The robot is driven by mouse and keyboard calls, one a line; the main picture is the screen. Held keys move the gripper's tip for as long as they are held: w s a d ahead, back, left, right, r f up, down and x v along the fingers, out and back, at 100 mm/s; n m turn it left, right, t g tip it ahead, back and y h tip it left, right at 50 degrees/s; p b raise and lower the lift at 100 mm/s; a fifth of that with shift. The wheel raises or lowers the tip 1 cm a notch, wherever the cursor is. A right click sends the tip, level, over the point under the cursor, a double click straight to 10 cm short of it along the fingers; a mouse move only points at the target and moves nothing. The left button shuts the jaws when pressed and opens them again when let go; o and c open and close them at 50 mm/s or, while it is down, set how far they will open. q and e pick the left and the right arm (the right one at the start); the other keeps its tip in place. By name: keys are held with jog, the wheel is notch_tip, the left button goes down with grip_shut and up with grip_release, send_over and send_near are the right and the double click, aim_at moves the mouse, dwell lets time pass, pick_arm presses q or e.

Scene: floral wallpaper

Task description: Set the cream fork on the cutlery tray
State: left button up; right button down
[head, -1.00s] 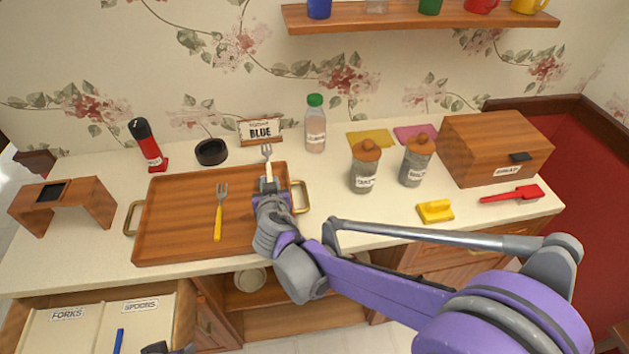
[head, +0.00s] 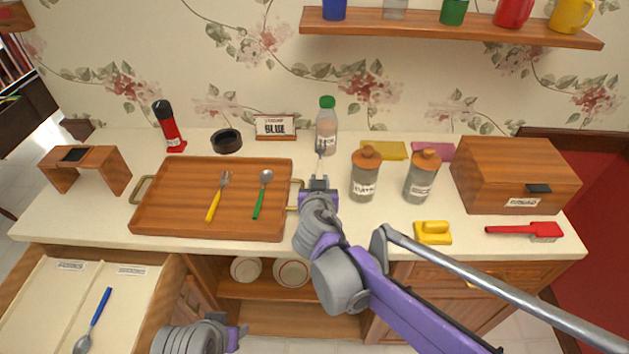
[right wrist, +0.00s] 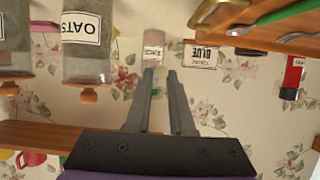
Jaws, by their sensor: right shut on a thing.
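The cutlery tray (head: 180,228) is a brown wooden tray with metal handles on the counter. A yellow-handled fork (head: 214,202) and a green-handled spoon (head: 261,190) lie in it. My right gripper (head: 319,183) is shut on the cream fork (head: 320,150), tines pointing to the back. It is just right of the tray, apart from its right handle. The fork's handle is mostly hidden by the gripper. In the right wrist view the fingers (right wrist: 160,75) are close together, and the fork is hard to make out. My left gripper (head: 236,336) shows only partly at the bottom edge.
An open drawer (head: 60,310) with fork and spoon labels holds a blue-handled spoon (head: 98,312). A green-capped bottle (head: 326,128), a BLUE sign (head: 275,126) and two jars (head: 365,178) stand behind and right.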

jog(key=shift+s+d, duration=0.15)
jog(key=shift+d, duration=0.2)
pick_arm(q)
jog(key=shift+s+d+f+b, duration=0.1)
jog(key=shift+d+f+b, duration=0.15)
jog(key=shift+f+b, duration=0.25)
jog(key=shift+d+f+b, duration=0.25)
jog(key=shift+f+b, duration=0.1)
jog(key=shift+f, duration=0.15)
pick_arm(e)
notch_tip(320, 180, down, 10)
jog(key=shift+r, duration=0.1)
pick_arm(q)
jog(key=shift+f, duration=0.1)
pick_arm(e)
jog(key=c, duration=0.8)
grip_release()
